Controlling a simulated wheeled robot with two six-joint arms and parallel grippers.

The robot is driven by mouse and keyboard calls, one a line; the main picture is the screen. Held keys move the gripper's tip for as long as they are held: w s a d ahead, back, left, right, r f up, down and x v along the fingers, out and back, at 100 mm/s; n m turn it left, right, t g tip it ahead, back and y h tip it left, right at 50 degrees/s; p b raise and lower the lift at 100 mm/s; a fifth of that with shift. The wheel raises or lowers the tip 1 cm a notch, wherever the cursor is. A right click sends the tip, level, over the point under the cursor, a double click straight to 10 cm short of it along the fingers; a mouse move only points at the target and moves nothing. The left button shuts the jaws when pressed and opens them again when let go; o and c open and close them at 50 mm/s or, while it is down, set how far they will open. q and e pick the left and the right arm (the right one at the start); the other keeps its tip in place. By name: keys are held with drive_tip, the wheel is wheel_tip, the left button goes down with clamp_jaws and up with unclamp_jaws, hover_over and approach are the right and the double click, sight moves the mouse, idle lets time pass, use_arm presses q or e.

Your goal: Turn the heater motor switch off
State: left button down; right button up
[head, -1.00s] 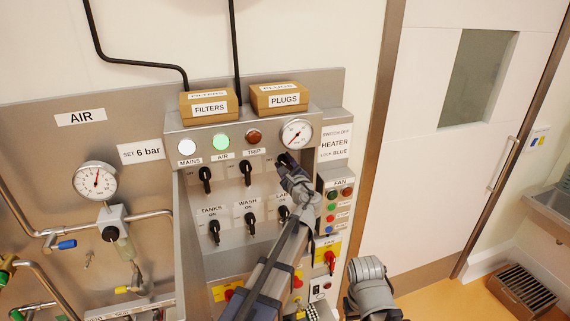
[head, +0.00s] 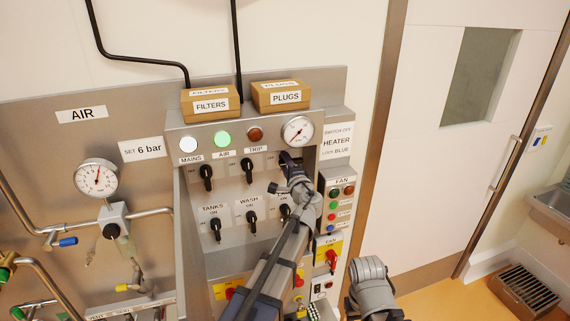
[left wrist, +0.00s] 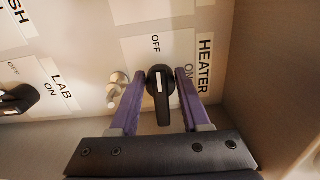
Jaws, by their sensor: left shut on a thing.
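The heater switch is a black knob (left wrist: 160,95) with a white mark, in the left wrist view. Its mark points up in that picture, to the OFF print (left wrist: 155,43). The ON print (left wrist: 188,72) is to the right, beside the HEATER label (left wrist: 204,65). My left gripper (left wrist: 158,85) has its purple fingers on either side of the knob and is shut on it.
The lab switch (left wrist: 18,100) and a small metal peg (left wrist: 117,88) are near the fingers. The mains switch (head: 206,177) and other switches are to the left. Fan buttons (head: 335,193) are close on the right. A sign (head: 338,142) says switch off heater, lock blue.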

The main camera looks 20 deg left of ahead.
use_arm(q)
drive_tip(key=shift+n, duration=0.3)
idle(0.4)
drive_tip(key=c, duration=0.8)
unclamp_jaws()
drive_tip(key=shift+w, duration=0.1)
drive_tip(key=shift+o, duration=0.2)
drive_tip(key=v, duration=0.7)
drive_tip(key=shift+s+d, duration=0.25)
drive_tip(key=shift+s, duration=0.1)
